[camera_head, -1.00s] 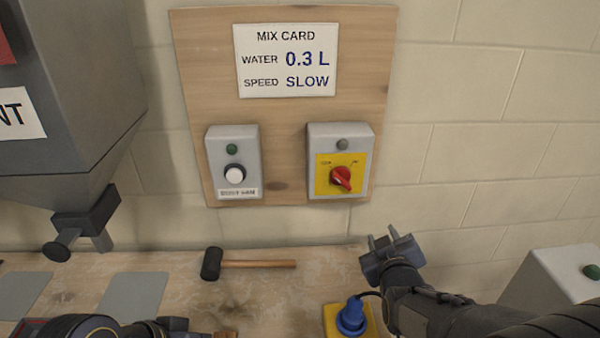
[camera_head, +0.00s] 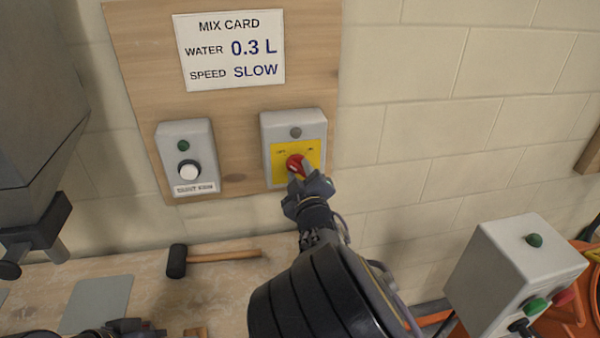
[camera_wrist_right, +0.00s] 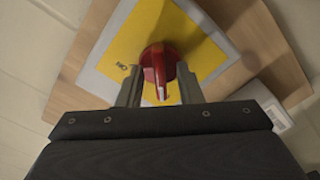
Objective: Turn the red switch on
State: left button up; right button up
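The red switch (camera_head: 295,163) is a rotary knob on a yellow plate (camera_head: 279,176), on the front of a grey box (camera_head: 278,122). My right gripper (camera_head: 303,180) is at the knob and partly covers it in the head view. In the right wrist view, its two fingers (camera_wrist_right: 159,92) stand either side of the red knob (camera_wrist_right: 158,58), apart, with small gaps seeming to show beside the knob's white-marked end. An ON label (camera_wrist_right: 122,67) shows at the left there. My left gripper (camera_head: 130,329) is only partly in view at the bottom left; its fingers cannot be made out.
A mallet (camera_head: 222,255) lies on the bench. A grey control box (camera_head: 500,280) stands at the lower right. Wall space right of the board is clear.

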jog(key=shift+c, duration=0.2)
grip_shut()
